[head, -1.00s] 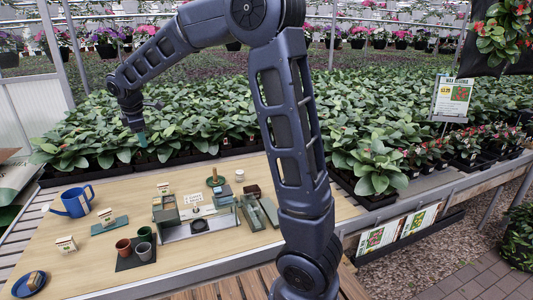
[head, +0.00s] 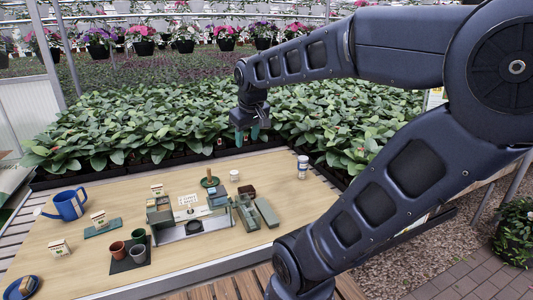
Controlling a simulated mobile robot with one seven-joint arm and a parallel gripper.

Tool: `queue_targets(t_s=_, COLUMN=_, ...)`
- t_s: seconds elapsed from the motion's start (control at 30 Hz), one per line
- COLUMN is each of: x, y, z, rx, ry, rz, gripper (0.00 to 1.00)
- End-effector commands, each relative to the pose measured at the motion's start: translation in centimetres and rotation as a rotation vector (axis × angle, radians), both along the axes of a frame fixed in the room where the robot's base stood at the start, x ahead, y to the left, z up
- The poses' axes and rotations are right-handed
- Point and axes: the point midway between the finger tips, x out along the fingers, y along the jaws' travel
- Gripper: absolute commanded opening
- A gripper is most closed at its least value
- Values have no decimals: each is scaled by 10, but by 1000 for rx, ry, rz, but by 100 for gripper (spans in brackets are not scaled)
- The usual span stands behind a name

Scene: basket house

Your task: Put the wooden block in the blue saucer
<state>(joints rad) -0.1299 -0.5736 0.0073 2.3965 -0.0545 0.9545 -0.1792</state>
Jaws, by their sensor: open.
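The blue saucer (head: 13,294) sits at the front left corner of the table in the head view, partly cut by the frame. A small brown block-like item (head: 27,285) rests in it; I cannot tell for sure that it is the wooden block. A dark brown block-shaped piece (head: 247,190) stands toward the back middle of the table; its material is unclear. My gripper (head: 247,137) is open and empty, with teal fingertips pointing down. It hangs in front of the leafy plants near the table's back edge, far from the saucer.
A blue watering can (head: 69,205), a dark mat (head: 130,264) with several pots, and a green dish (head: 209,183) with an upright peg stand on the table. Grey-green trays (head: 247,213) crowd the middle. A white jar (head: 303,167) stands back right. The front left is mostly bare.

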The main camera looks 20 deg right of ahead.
Motion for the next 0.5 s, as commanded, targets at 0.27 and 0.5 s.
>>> queue_targets(t_s=0.27, x=-60, y=-30, z=-25, rx=103, ry=-28, rz=-263, gripper=44)
queue_targets(t_s=0.5, x=-71, y=-34, z=-32, rx=126, ry=-33, rz=-318, gripper=44)
